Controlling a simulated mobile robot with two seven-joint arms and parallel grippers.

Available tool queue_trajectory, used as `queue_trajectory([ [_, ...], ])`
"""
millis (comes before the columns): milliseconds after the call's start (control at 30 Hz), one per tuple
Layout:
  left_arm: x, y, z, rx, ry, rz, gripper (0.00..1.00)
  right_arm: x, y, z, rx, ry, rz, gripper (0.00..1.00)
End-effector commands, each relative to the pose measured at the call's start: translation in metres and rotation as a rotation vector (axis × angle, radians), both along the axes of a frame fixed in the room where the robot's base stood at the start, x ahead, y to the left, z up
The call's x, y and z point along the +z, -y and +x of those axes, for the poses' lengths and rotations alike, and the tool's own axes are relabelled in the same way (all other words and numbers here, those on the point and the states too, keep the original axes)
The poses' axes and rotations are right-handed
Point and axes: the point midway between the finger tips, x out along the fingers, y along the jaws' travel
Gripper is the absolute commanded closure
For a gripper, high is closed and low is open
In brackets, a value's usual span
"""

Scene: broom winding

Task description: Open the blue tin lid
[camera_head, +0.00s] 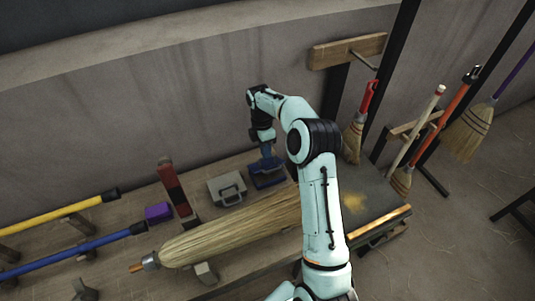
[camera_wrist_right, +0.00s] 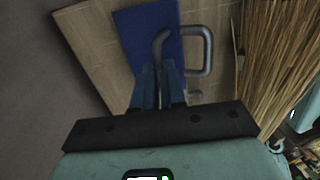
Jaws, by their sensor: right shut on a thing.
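The blue tin (camera_head: 270,182) sits on the bench, right of a grey tin with a handle (camera_head: 228,190). My right gripper (camera_head: 266,150) reaches down to the blue tin from above. In the right wrist view its blue fingers (camera_wrist_right: 159,72) are closed together over the blue lid (camera_wrist_right: 140,35). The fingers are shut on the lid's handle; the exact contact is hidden. How far the lid is raised cannot be told. My left gripper is not in view.
A large straw broom head (camera_head: 225,232) lies across the bench in front of the tins; its straw (camera_wrist_right: 285,60) is close in the right wrist view. A purple block (camera_head: 158,212) and a red-topped post (camera_head: 172,185) stand left. Brooms hang at the right.

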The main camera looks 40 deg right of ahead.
Motion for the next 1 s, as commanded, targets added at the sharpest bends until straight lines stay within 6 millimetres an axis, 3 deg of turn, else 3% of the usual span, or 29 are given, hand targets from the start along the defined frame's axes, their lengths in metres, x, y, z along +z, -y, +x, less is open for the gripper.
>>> queue_trajectory([
  [33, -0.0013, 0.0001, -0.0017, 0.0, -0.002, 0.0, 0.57, -0.0117, -0.0001, 0.0035, 0.002, 0.007, -0.002, 1.0],
  [567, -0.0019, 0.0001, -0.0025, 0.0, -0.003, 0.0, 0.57, -0.0136, 0.001, 0.0035, 0.001, -0.001, 0.0, 1.0],
  [667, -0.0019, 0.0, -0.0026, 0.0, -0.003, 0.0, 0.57, -0.0133, 0.0009, 0.0034, 0.001, -0.001, 0.0, 0.67],
  [700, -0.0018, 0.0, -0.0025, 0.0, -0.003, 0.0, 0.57, -0.0129, 0.0009, 0.0036, 0.001, -0.001, 0.0, 0.63],
  [1000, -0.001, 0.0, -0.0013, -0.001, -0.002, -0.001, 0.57, -0.0088, 0.001, 0.0053, 0.002, 0.005, 0.0, 0.63],
])
